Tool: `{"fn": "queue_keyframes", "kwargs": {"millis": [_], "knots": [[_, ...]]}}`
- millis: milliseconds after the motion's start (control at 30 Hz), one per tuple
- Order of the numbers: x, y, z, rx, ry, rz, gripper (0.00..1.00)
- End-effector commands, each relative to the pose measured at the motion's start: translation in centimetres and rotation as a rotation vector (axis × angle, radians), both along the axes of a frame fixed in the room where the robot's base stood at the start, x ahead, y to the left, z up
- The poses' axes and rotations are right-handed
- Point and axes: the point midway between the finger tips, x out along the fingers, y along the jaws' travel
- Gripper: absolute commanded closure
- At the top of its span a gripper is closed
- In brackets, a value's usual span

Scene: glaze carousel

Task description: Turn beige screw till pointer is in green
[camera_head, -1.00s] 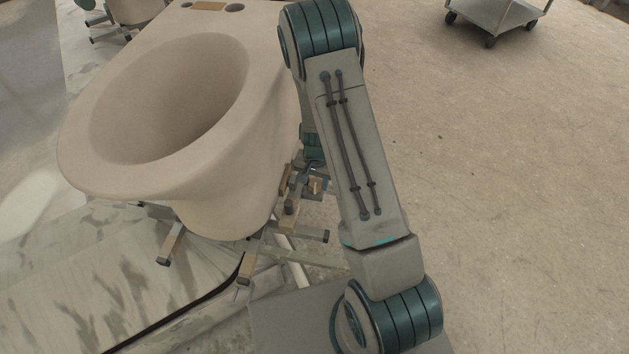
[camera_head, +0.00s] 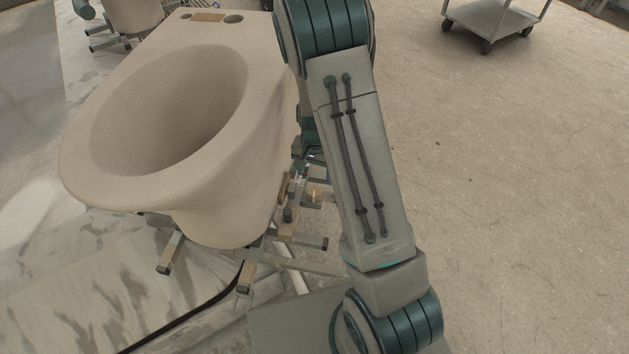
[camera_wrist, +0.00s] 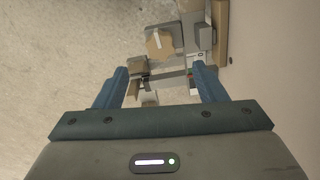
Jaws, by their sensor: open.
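The beige screw (camera_wrist: 160,44) shows in the wrist view as a lobed knob on a grey block, beyond my fingertips and near the top middle. My gripper (camera_wrist: 165,78) is open, with its two blue fingers wide apart and no screw between them. A small pale plate with a dark mark (camera_wrist: 196,57) sits right of the screw. I cannot make out a pointer or a green zone. In the head view my arm hides most of the gripper, and the fittings (camera_head: 290,212) beside the white basin are partly covered.
A large cream basin (camera_head: 225,190) stands close left of my arm, on a frame with metal feet (camera_head: 170,252). Brackets and a bar (camera_wrist: 168,76) lie near my fingertips. A wheeled cart (camera_head: 495,18) stands far right.

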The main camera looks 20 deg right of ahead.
Motion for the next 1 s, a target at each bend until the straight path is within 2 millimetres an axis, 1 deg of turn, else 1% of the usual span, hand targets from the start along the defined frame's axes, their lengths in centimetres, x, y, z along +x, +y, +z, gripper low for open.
{"fn": "queue_keyframes", "kwargs": {"millis": [33,100,200,300,433,900,967,1000], "knots": [[0.1,0.1,1.3,0.000,-0.004,0.002,0.35],[0.0,0.0,2.5,0.000,-0.002,0.000,0.35],[0.0,0.0,3.8,0.000,-0.001,0.000,0.35],[0.0,0.0,4.6,-0.001,-0.001,0.001,0.35],[-0.1,0.0,4.9,0.000,0.001,0.000,0.35],[-0.1,0.0,5.0,-0.001,0.001,0.000,0.35],[-0.1,0.0,5.4,0.003,-0.002,0.004,0.35],[-0.2,0.1,5.9,0.006,-0.006,0.009,0.35]]}}
